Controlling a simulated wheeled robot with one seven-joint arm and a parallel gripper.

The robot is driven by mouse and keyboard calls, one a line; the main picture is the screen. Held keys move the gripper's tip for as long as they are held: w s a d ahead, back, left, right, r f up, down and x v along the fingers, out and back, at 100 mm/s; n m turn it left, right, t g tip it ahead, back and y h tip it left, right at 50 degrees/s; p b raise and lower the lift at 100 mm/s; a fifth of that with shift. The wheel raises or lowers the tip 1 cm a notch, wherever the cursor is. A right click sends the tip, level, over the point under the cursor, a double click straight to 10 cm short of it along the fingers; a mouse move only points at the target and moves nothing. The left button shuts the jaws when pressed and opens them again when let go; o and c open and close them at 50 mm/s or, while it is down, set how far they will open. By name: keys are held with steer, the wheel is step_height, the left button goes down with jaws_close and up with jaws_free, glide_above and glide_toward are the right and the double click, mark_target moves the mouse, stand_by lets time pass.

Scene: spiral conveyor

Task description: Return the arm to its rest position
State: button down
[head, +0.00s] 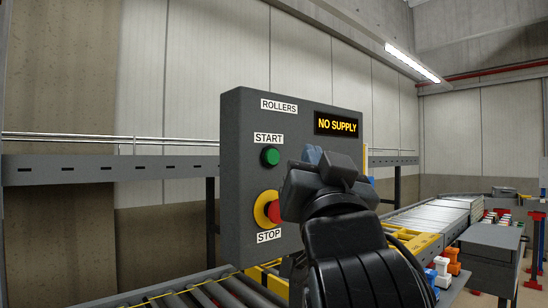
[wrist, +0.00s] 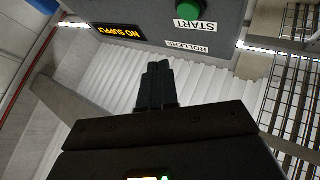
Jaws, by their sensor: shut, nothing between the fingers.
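My gripper (head: 325,162) is in front of the grey ROLLERS control panel (head: 240,130) in the head view, raised beside the stop button. In the wrist view its two dark fingers (wrist: 158,72) lie together, shut and empty, with a gap of open view between them and the panel (wrist: 228,25). My black arm rises from the lower right of the head view and hides part of the panel's lower right. I cannot tell the gripper's exact distance from the panel.
The panel has a green START button (head: 270,156), a red STOP button (head: 273,211) on a yellow ring, partly covered by my gripper, and a display (head: 336,124) reading NO SUPPLY. A roller conveyor (head: 200,295) runs below. Another conveyor (head: 440,213) and small coloured parts (head: 443,268) are at right.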

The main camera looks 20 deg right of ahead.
steer(key=s+f+n+g+y, duration=0.1)
steer(key=s+f+n+y, duration=0.25)
steer(key=f, duration=0.65)
steer(key=s+f+n+g+y, duration=0.15)
steer(key=s+f, duration=0.25)
steer(key=f, duration=0.6)
steer(key=s+f+n+y, duration=0.3)
steer(key=s+f, duration=0.1)
steer(key=f, duration=0.6)
steer(key=s+f+g, duration=0.2)
steer(key=s+f, duration=0.3)
steer(key=s, duration=0.8)
steer(key=s+f+m+g, duration=0.1)
steer(key=s+f+g, duration=0.2)
steer(key=s, duration=1)
step_height(320, 180, down, 3)
steer(key=shift+s+f, duration=0.15)
steer(key=shift+s, duration=0.25)
